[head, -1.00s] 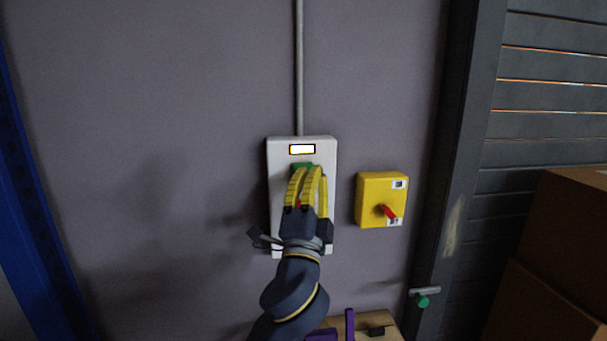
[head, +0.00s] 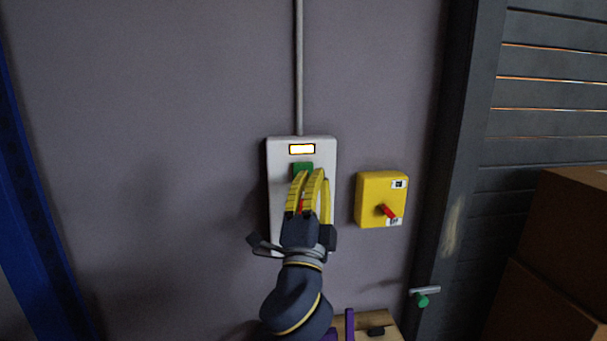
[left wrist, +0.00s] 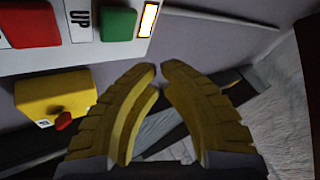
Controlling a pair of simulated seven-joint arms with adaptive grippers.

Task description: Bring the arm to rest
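My left gripper (head: 311,173) is in front of the white control box (head: 277,190) on the wall, just below its green button (head: 303,167). Its yellow fingers are drawn together and empty; in the left wrist view the fingertips (left wrist: 159,69) nearly meet. That view shows the green button (left wrist: 118,23) beside an "UP" label and a red button (left wrist: 33,25), with clear space between the fingertips and the buttons. In the head view the fingers mostly hide the red button. A lit window (head: 302,149) glows at the top of the box. My right gripper is not in view.
A yellow switch box (head: 367,212) with a red knob is right of the control box. A dark slatted shutter (head: 550,120) and cardboard boxes (head: 565,230) stand at the right. A blue post (head: 35,220) is at the left. A wooden top (head: 392,332) shows at the bottom.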

